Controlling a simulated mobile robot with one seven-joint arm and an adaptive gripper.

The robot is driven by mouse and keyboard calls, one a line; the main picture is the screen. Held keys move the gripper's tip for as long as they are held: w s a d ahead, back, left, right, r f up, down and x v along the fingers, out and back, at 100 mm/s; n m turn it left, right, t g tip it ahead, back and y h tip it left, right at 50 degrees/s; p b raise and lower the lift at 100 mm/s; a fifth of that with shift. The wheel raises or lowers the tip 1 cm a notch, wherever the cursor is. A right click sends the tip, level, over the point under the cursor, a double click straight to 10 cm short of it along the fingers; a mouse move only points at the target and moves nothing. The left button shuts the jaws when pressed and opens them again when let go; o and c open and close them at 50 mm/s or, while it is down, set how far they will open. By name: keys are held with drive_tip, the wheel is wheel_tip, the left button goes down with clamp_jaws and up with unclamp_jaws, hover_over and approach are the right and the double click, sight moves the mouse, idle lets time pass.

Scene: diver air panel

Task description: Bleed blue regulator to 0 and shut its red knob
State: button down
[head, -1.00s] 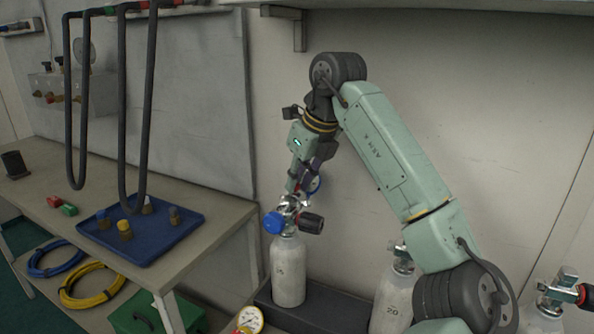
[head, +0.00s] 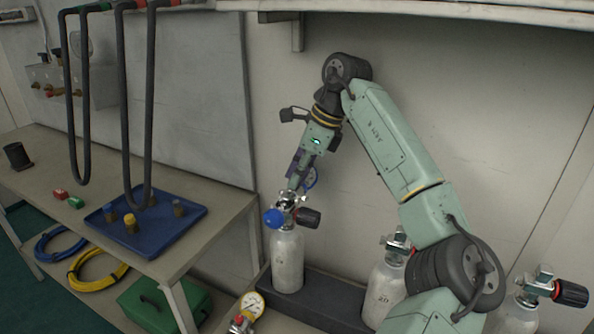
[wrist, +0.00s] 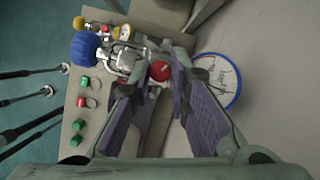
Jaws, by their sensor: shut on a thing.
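The blue regulator sits on top of a pale cylinder (head: 287,262). Its round blue knob (head: 273,218) faces left in the head view and also shows in the wrist view (wrist: 86,47). Its blue-rimmed gauge (wrist: 219,80) is to the right in the wrist view; the needle is too small to read surely. My gripper (head: 291,191) points down at the valve. In the wrist view its purple-padded fingers are either side of a round red knob (wrist: 159,71), shut on it. The fingertip contact is partly hidden. A black grip (head: 308,218) sticks out right of the valve.
More cylinders (head: 386,285) stand to the right along a dark rack (head: 330,300). A yellow-rimmed gauge (head: 252,304) is in front. The left bench holds a blue tray (head: 165,238); black hoses (head: 128,110) hang above it. The wall behind is clear.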

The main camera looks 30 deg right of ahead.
idle(0.4)
drive_tip(key=c, duration=1.5)
unclamp_jaws()
